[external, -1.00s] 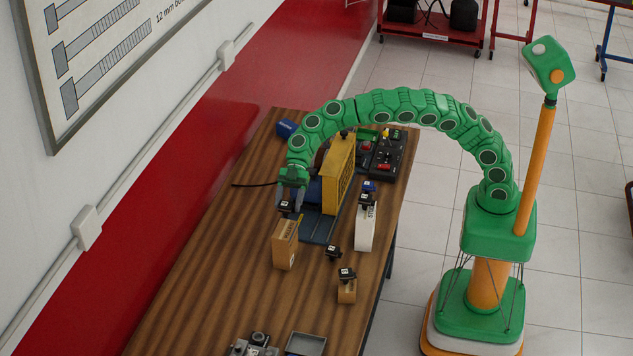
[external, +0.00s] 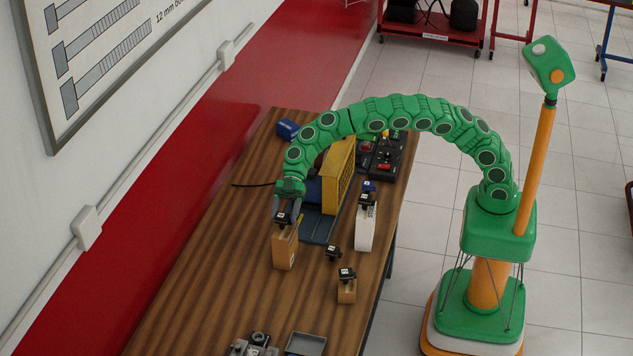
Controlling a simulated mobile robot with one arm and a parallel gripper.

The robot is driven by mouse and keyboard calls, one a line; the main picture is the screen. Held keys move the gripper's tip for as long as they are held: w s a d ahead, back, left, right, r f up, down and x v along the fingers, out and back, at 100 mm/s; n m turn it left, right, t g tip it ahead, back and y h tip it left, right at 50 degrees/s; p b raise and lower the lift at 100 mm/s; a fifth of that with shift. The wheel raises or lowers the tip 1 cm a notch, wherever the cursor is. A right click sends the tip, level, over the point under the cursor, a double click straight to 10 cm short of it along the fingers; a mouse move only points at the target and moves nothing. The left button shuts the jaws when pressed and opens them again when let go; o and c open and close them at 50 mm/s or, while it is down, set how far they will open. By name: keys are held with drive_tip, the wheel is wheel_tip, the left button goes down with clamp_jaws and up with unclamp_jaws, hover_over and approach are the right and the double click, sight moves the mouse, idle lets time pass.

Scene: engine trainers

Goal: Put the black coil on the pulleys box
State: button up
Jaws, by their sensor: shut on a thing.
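My gripper (external: 287,212) points down over the tall brown pulleys box (external: 285,248) and is shut on the black coil (external: 282,219). The coil is small and dark with a pale mark on its face. It is at the top of the box; I cannot tell whether it rests on the box or hangs just above it. The fingers partly hide the coil and the box's top edge. The box stands upright on the wooden table.
To the right stand a white box (external: 364,235) with a black part on top, a loose black part (external: 333,253) and a small brown box (external: 347,291) topped by another. A yellow radiator-like unit (external: 339,176) stands behind. A grey tray (external: 306,343) lies in front; the left tabletop is clear.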

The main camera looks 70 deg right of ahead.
drive_tip(key=shift+f, duration=0.1)
drive_tip(key=o, duration=1.2)
drive_tip(key=shift+c, duration=0.2)
drive_tip(key=shift+d, duration=0.1)
drive_tip(key=v, duration=1.2)
